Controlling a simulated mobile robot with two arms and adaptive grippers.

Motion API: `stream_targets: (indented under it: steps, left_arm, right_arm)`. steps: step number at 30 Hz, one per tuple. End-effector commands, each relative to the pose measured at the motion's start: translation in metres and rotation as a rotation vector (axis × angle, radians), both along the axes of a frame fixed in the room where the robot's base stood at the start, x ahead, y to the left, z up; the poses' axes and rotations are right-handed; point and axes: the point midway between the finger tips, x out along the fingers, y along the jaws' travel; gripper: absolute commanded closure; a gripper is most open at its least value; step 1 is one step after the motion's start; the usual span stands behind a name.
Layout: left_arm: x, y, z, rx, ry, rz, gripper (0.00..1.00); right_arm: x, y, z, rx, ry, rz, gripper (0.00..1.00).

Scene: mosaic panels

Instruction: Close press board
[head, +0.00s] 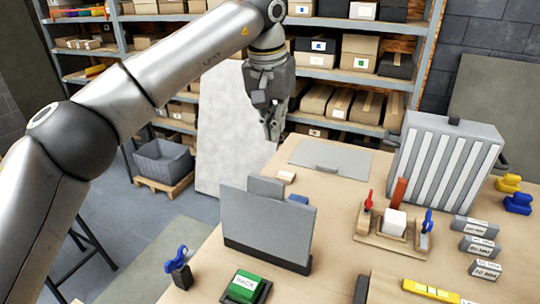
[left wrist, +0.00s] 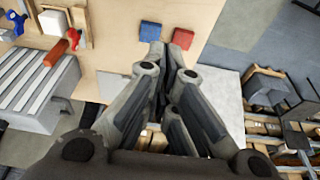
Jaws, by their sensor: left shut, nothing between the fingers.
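My left gripper (head: 272,128) hangs fingers down past the table's far edge, in front of the shelves. It is shut and empty, and its closed fingers also fill the middle of the left wrist view (left wrist: 168,60). A grey upright panel (head: 265,222) stands in a black base near the front of the table, with a smaller grey plate (head: 265,187) behind its top edge. A flat grey board (head: 330,158) lies at the table's back. I cannot tell which of these is the press board. The gripper appears apart from both. My right gripper is out of view.
A ribbed grey panel (head: 445,165) stands at the back right. A wooden fixture (head: 390,238) with red and blue clamps holds a white block (head: 394,222). A green block (head: 243,287) sits in front. A pale board (head: 230,125) leans beyond the table.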

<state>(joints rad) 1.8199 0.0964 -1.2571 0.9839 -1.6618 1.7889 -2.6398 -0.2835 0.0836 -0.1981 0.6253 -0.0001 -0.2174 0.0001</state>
Motion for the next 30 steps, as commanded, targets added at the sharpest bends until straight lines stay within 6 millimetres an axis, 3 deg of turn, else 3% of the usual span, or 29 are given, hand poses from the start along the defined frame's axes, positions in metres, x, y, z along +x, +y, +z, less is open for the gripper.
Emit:
stream_targets:
  steps: [6,11,20,30]
  left_arm:
    - [0.009,-0.004,-0.045,0.001,0.006,0.0,1.0]
    - [0.016,-0.007,-0.078,0.001,0.006,0.0,1.0]
    - [-0.01,0.005,-0.073,-0.001,0.0,0.0,1.0]
    - [-0.021,0.009,-0.073,-0.001,0.001,0.001,1.0]
  right_arm:
    - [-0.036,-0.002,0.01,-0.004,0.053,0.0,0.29]
    - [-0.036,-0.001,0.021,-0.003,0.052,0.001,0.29]
    - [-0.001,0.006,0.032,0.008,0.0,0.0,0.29]
    - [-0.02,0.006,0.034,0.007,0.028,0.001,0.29]
